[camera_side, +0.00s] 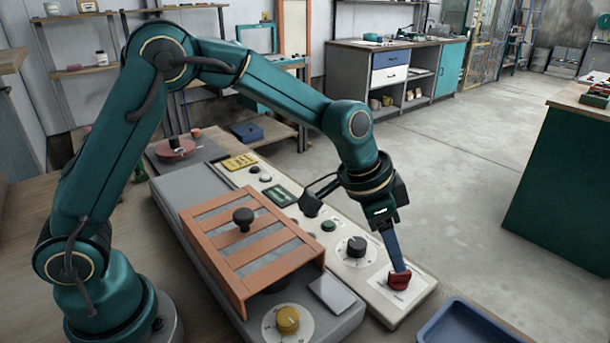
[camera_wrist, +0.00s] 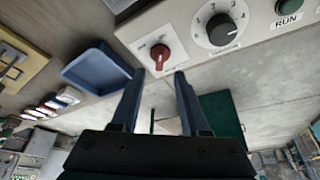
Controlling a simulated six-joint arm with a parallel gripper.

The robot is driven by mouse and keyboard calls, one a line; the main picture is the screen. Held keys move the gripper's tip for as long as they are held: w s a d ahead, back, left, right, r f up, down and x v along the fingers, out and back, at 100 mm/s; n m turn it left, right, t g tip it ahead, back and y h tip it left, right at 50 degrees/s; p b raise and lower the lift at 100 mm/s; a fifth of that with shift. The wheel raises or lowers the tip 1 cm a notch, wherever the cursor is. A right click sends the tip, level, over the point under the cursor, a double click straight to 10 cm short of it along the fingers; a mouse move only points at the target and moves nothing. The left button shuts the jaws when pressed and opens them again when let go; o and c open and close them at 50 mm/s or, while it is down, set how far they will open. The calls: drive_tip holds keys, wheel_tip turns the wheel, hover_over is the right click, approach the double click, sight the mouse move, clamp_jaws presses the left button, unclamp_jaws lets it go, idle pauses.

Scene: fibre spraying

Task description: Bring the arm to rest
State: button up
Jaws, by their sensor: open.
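My gripper (camera_wrist: 156,75) is open and empty in the wrist view, its two blue-grey fingers spread apart. In the side view my gripper (camera_side: 396,262) points down at the front right end of the control panel (camera_side: 338,268). Its fingertips are close to a red switch knob (camera_side: 399,279) there; I cannot tell from the side view whether they touch it.
A black numbered dial (camera_side: 357,246) and a green button (camera_side: 328,226) are on the panel. A copper slatted cover (camera_side: 245,240) with a black knob and a yellow dial (camera_side: 287,319) are left of it. A blue tray (camera_side: 465,325) lies at the front right.

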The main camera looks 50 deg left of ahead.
drive_tip(key=shift+r, duration=0.1)
drive_tip(key=s+a+r+n+t, duration=0.1)
drive_tip(key=s+a+r+t, duration=0.15)
drive_tip(key=r, duration=0.35)
drive_tip(key=s+a+r+n+t, duration=0.1)
drive_tip(key=s+a+r, duration=0.25)
drive_tip(key=r, duration=0.35)
drive_tip(key=s+a+f+n+y, duration=0.1)
drive_tip(key=s+a, duration=0.1)
drive_tip(key=s, duration=0.2)
drive_tip(key=s+a+f+n+g+y, duration=0.1)
drive_tip(key=s+a+f+n, duration=0.1)
drive_tip(key=s, duration=0.3)
drive_tip(key=s+a+f+n, duration=0.2)
drive_tip(key=s, duration=0.3)
drive_tip(key=shift+s+f+g+y, duration=0.2)
drive_tip(key=shift+s+g+y, duration=0.05)
drive_tip(key=shift+g+y, duration=0.15)
